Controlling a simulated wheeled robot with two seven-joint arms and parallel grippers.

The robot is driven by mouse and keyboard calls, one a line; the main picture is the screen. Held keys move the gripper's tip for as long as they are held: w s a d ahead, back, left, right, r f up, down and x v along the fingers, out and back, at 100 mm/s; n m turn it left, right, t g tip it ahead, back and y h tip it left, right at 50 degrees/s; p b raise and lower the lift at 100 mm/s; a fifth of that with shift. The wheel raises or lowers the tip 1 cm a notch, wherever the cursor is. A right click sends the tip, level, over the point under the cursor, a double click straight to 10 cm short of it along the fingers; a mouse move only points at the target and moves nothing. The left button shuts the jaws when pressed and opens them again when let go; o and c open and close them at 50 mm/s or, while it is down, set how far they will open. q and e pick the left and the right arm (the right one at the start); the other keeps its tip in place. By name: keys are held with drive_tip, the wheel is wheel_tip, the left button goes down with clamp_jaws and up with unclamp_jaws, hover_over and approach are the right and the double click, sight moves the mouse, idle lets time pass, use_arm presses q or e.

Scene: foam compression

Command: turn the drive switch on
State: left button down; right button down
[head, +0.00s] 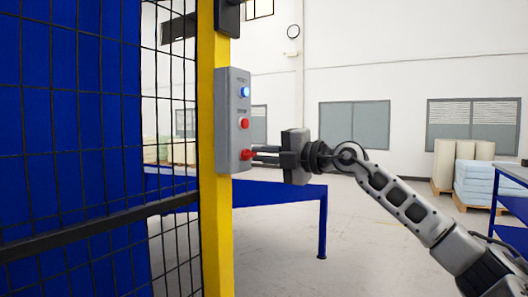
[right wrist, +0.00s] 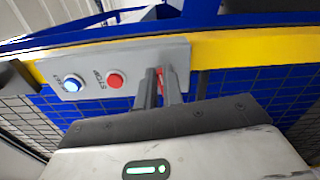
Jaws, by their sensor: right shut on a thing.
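A grey control box (head: 229,135) is mounted on a yellow post. It carries a lit blue button (head: 245,91) at the top, a red button (head: 243,123) in the middle and a red switch knob (head: 246,154) at the bottom. My right gripper (head: 256,155) reaches in from the right and is shut on the bottom red switch. In the right wrist view the box (right wrist: 130,65) lies across the top, and a sliver of the red switch (right wrist: 160,78) shows between the fingers (right wrist: 161,88). The switch's turned position cannot be made out. My left gripper is out of view.
The yellow post (head: 213,230) borders a black mesh fence (head: 170,225) with a blue panel behind on the left. A blue table (head: 285,194) stands behind my right gripper. Stacked foam blocks (head: 475,180) stand at the far right. Open floor lies between.

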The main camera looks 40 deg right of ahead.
drive_tip(key=shift+m, duration=0.7)
drive_tip(key=shift+f, duration=0.1)
drive_tip(key=c, duration=1.5)
unclamp_jaws()
drive_tip(key=shift+s, duration=0.1)
